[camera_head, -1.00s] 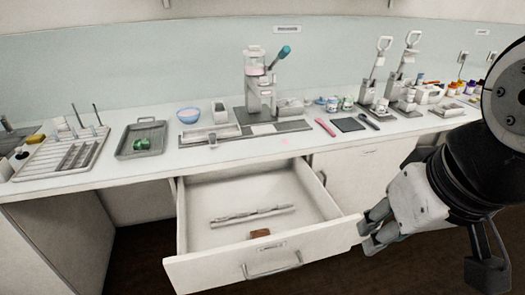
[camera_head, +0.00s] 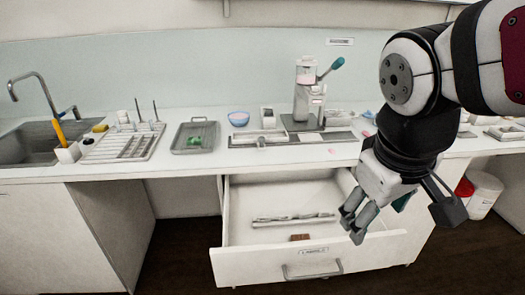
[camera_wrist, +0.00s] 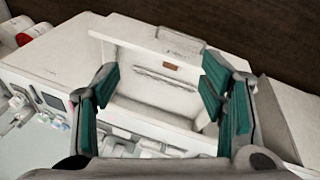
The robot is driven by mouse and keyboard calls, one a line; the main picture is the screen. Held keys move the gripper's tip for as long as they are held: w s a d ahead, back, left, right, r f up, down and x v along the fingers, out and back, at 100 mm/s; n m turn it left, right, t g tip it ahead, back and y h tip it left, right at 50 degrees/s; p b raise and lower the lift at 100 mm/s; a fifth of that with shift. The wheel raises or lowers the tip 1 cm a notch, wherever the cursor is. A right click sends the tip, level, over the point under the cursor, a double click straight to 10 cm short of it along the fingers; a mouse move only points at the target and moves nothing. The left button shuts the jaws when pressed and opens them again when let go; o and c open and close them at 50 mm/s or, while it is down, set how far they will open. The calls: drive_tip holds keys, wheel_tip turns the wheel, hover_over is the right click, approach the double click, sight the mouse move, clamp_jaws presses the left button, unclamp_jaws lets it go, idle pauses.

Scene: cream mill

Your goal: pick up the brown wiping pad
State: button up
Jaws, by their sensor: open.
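The brown wiping pad (camera_head: 300,237) lies on the floor of the open drawer (camera_head: 240,215), close to the drawer's front panel. In the wrist view the pad (camera_wrist: 169,66) shows as a small brown block near the drawer front, seen between my fingers. My gripper (camera_head: 352,222) is open and empty, above and to the right of the pad in the head view, near the drawer's right side. In the wrist view my gripper (camera_wrist: 160,95) has its teal-padded fingers wide apart, with the drawer beyond them. Nothing hides the pad.
A pale rail-like divider (camera_head: 293,219) lies in the drawer behind the pad. The drawer's front panel and handle (camera_head: 312,270) stick out over the dark floor. The counter above holds a mill (camera_head: 306,95), a grey tray (camera_head: 194,138) and a drying rack (camera_head: 124,143).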

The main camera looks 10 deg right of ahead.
drive_tip(key=w+f+n+g+h, duration=0.1)
drive_tip(key=w+f+n, duration=0.3)
drive_tip(key=w, duration=0.4)
drive_tip(key=n+g+y+b, duration=0.2)
drive_tip(key=n+y, duration=0.1)
drive_tip(key=n, duration=0.8)
hover_over(302, 238)
drive_tip(key=a, duration=0.1)
drive_tip(key=f, duration=2)
drive_tip(key=s+f, duration=0.1)
drive_tip(key=f, duration=0.8)
drive_tip(key=shift+a+f, duration=0.15)
drive_tip(key=shift+f, duration=0.25)
drive_tip(key=shift+w+d+f, duration=0.1)
drive_tip(key=shift+d+f, duration=0.05)
drive_tip(key=shift+f, duration=0.7)
drive_tip(key=shift+w+d+f, duration=0.1)
drive_tip(key=shift+d+f, duration=0.05)
drive_tip(key=shift+f, duration=0.75)
drive_tip(key=shift+d+f, duration=0.15)
drive_tip(key=shift+f, duration=0.7)
drive_tip(key=shift+c, duration=0.6)
drive_tip(key=c, duration=0.8)
